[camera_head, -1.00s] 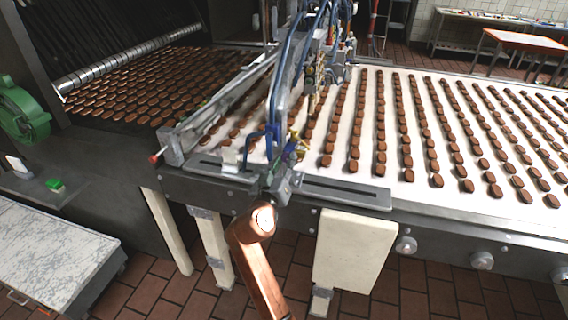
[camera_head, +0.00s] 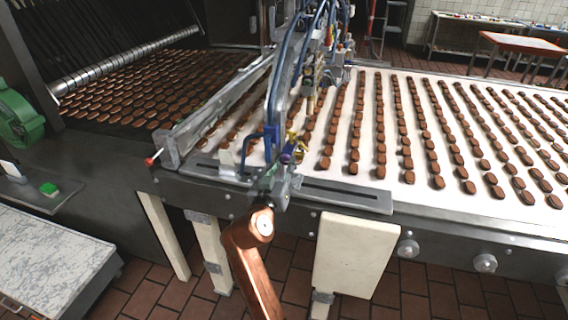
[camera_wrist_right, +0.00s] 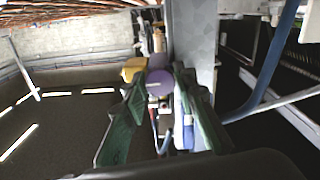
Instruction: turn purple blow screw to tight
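The purple blow screw (camera_head: 285,157) is a small round knob low on the blue-tubed machine head, over the near edge of the conveyor. In the right wrist view the purple knob (camera_wrist_right: 159,82) faces the camera. My right gripper (camera_head: 276,180) is just below and in front of it in the head view. In the wrist view its two green fingers (camera_wrist_right: 160,85) are spread, one on each side of the knob. I cannot tell whether they touch it. A yellow knob (camera_wrist_right: 134,68) sits beside the purple one, close to the left finger. My left gripper is not in view.
Blue tubes (camera_head: 285,70) and metal fittings crowd the space above my right gripper. The white conveyor (camera_head: 455,205) with rows of chocolate pieces extends to the right. A slotted metal plate (camera_head: 345,196) lies along its near edge. Brick floor shows below.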

